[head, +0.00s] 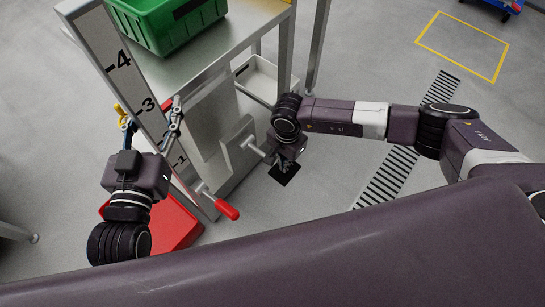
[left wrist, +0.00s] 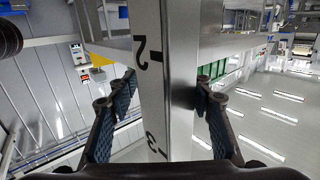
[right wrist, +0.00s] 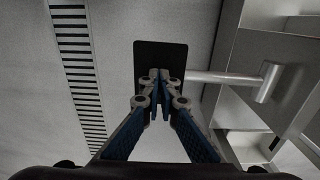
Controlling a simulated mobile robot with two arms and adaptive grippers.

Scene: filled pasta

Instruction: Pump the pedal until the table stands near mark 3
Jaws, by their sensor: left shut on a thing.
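The black pedal plate (head: 285,175) is on a metal bar low at the table's side. My right gripper (right wrist: 160,78) is shut, with its tips over or on the plate; contact is unclear.
A green crate (head: 165,25) stands on the table top. A red-handled lever (head: 228,210) juts out near the post's foot, beside a red bin (head: 178,228) on the floor. A striped floor strip (head: 385,180) runs at the right. A yellow floor square (head: 462,46) lies beyond.

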